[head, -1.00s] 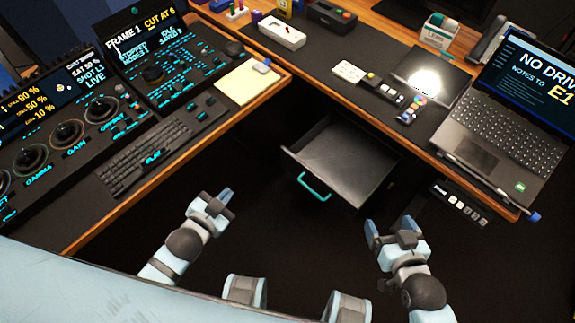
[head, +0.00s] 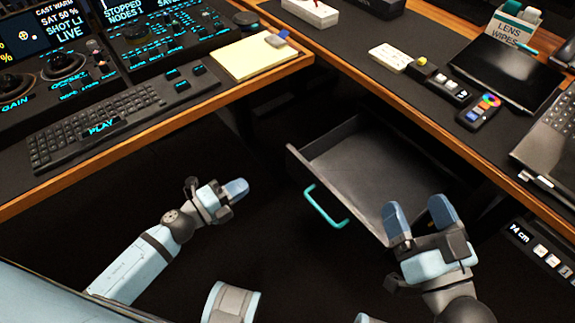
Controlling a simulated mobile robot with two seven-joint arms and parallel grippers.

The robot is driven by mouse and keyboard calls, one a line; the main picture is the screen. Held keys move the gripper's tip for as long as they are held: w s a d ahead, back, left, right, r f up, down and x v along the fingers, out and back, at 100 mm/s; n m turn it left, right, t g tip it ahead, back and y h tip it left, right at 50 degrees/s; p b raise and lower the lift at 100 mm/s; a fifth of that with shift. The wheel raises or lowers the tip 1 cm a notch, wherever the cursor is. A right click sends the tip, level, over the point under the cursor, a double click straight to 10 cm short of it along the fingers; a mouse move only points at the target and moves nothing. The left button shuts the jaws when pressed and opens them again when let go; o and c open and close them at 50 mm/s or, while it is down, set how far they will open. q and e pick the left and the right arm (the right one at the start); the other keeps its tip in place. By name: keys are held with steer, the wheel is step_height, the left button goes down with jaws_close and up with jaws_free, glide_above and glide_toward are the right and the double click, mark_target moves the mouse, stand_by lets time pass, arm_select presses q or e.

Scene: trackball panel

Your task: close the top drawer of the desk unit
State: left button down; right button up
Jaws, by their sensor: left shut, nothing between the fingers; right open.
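The top drawer (head: 350,170) of the desk unit stands pulled out below the desk edge, and its grey tray looks empty. Its teal handle (head: 325,207) is on the front panel facing me. My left gripper (head: 238,190) is shut and empty, to the left of the drawer front and apart from it. My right gripper (head: 418,212) is open, with its blue fingers pointing up in front of the drawer's right side, hiding part of it. I cannot tell whether the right fingers touch the drawer.
The desk top (head: 400,90) above the drawer holds a color remote (head: 479,110), a small white device (head: 390,57) and a laptop (head: 555,125). A control panel with a keyboard (head: 95,125) and a yellow notepad (head: 252,56) is on the left. A height control (head: 540,247) hangs at the right desk edge.

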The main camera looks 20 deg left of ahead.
mark_target(293, 155)
arm_select(q)
steer(key=b+x, duration=0.1)
steer(key=x, duration=1.3)
arm_select(e)
steer(key=shift+a+f+g, duration=0.1)
steer(key=shift+f+g, duration=0.2)
steer(key=shift+f, duration=0.6)
